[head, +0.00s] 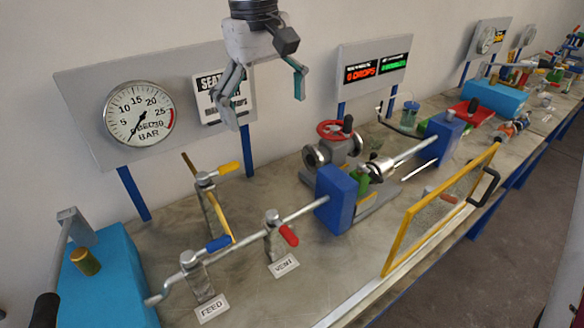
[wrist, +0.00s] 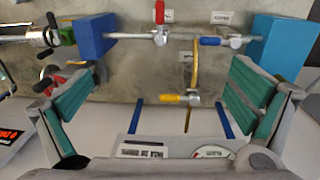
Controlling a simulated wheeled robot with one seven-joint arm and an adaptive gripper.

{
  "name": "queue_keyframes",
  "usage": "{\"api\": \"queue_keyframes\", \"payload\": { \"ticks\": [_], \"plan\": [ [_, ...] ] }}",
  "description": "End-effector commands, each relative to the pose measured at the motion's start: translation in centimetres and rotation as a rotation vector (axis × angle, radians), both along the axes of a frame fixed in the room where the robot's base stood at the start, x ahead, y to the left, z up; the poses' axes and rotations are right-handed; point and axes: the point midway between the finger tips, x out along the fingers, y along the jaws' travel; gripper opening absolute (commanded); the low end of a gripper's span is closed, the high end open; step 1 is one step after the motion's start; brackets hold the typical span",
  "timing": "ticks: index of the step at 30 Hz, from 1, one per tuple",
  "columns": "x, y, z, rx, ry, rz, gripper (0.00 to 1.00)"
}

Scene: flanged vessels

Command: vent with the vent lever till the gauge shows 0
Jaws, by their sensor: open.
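The vent lever (head: 289,235) has a red grip and sits on a valve behind the VENT label (head: 284,265). Its grip points to the bench front, across the pipe; it also shows at the top of the wrist view (wrist: 159,12). The round gauge (head: 139,113) is on the back panel. Its needle points to the lower left, near the low end of the scale; the exact reading is hard to tell. My gripper (head: 265,105) is open and empty, high above the bench near the panel. In the wrist view its fingers (wrist: 165,75) are wide apart, touching nothing.
A blue lever (head: 218,243) behind the FEED label (head: 211,307) lies along the pipe. A yellow lever (head: 228,168) stands nearer the wall. A blue block (head: 336,199) is to the right, a light-blue box (head: 105,285) to the left. A yellow-framed screen (head: 440,212) stands along the front.

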Motion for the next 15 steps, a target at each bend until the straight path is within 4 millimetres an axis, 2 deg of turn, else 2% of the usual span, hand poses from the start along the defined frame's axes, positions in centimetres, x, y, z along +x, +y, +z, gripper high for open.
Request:
{"api": "queue_keyframes", "payload": {
  "ticks": [3, 9, 15],
  "plan": [
    [0.4, -0.2, -2.7, -0.001, 0.002, -0.001, 1.0],
    [0.6, -0.4, -6.3, -0.001, 0.001, 0.0, 1.0],
    [0.5, -0.5, -7.9, 0.001, -0.001, -0.002, 1.0]
  ]
}}
